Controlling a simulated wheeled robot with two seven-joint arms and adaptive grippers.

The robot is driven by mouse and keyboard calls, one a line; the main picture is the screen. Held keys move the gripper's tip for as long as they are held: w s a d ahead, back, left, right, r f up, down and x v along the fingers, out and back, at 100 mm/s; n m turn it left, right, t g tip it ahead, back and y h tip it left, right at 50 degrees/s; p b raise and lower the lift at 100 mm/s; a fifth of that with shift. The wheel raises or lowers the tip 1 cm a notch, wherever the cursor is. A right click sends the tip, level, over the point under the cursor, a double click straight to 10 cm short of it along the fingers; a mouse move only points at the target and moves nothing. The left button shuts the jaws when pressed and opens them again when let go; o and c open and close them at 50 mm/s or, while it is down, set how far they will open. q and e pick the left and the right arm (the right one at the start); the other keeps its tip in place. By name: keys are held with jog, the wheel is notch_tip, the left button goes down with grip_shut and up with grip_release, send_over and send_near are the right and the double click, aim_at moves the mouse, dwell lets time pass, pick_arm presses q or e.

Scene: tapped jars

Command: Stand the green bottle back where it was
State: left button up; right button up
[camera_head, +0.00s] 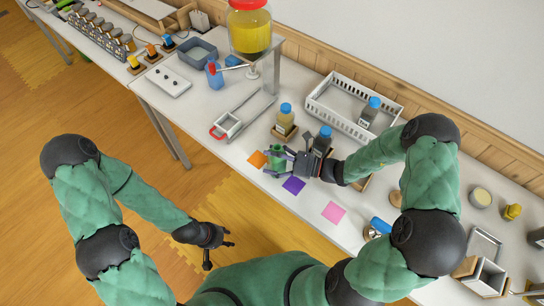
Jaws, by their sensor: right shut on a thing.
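The green bottle (276,161) is in the camera_head view at the middle of the white table's front part. My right gripper (279,160) is shut around it, with the fingers on either side hiding part of it. It is just right of an orange square (257,159) and up-left of a purple square (293,185). I cannot tell whether its base touches the table. My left gripper (218,246) is open and empty, over the floor in front of the table.
A blue-capped bottle (285,119) on a wooden stand is behind the held bottle. A white crate (330,107) holding another blue-capped bottle (370,112) stands at the back. A pink square (333,212) lies to the right. A yellow-filled dispenser (250,35) stands back left.

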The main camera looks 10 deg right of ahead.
aim_at(286, 162)
jog(key=shift+f, duration=0.35)
dwell(0.3)
jog(key=o, duration=1.3)
jog(key=shift+o, duration=0.2)
jog(key=shift+s+d, duration=0.1)
jog(key=shift+d, duration=0.05)
jog(key=shift+p+v, duration=0.45)
jog(key=shift+v, duration=3.35)
jog(key=shift+d, duration=0.1)
notch_tip(286, 162, up, 10)
